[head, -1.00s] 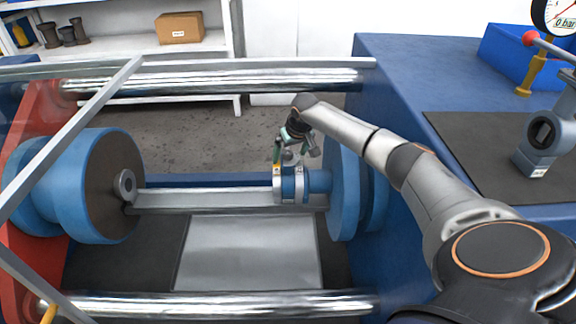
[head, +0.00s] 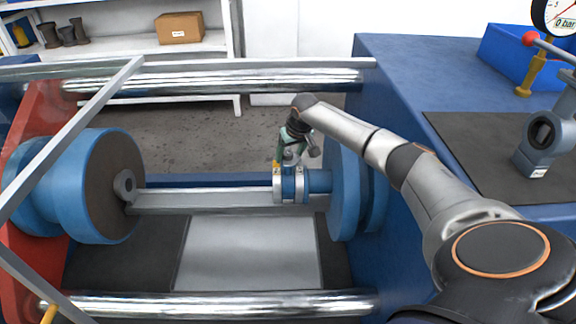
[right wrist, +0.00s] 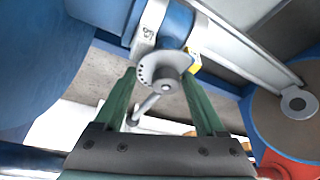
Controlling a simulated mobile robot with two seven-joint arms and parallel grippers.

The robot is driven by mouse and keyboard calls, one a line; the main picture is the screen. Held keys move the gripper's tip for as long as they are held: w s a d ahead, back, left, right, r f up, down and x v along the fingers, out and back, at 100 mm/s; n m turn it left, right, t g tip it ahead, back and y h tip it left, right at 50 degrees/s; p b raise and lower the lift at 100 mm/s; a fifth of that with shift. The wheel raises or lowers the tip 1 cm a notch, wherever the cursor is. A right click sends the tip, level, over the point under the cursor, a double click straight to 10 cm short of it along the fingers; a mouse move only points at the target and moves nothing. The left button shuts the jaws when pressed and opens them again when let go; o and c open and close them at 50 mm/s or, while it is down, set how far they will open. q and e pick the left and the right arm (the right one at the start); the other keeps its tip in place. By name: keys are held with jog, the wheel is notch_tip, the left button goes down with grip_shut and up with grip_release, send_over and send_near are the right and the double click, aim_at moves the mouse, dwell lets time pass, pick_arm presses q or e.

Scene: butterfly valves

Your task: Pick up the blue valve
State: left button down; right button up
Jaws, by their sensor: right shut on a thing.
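The blue valve (head: 288,184) sits at the right end of the grey rail, against the hub of the right blue flange, in the head view. Its blue body (right wrist: 172,27), pale rings and grey notched top disc (right wrist: 160,68) show in the right wrist view. My right gripper (head: 285,162) is above the valve, pointing down. In the right wrist view its green fingers (right wrist: 161,72) lie on either side of the valve's top, shut on it. The exact contact is partly hidden. My left gripper is not in view.
Large blue flanges stand at left (head: 105,190) and right (head: 345,190), with a grey rail (head: 200,201) between. Shiny bars (head: 210,80) cross behind and in front. A grey-blue valve (head: 545,135) stands on a dark mat (head: 480,150) at right. A slanted grey bar crosses the left.

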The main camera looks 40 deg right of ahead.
jog(key=shift+d, duration=0.1)
grip_shut()
jog(key=shift+r, duration=0.2)
jog(key=shift+w+d+r, duration=0.1)
jog(key=shift+r, duration=0.2)
notch_tip(320, 180, up, 9)
jog(key=shift+f, duration=0.1)
jog(key=shift+r, duration=0.25)
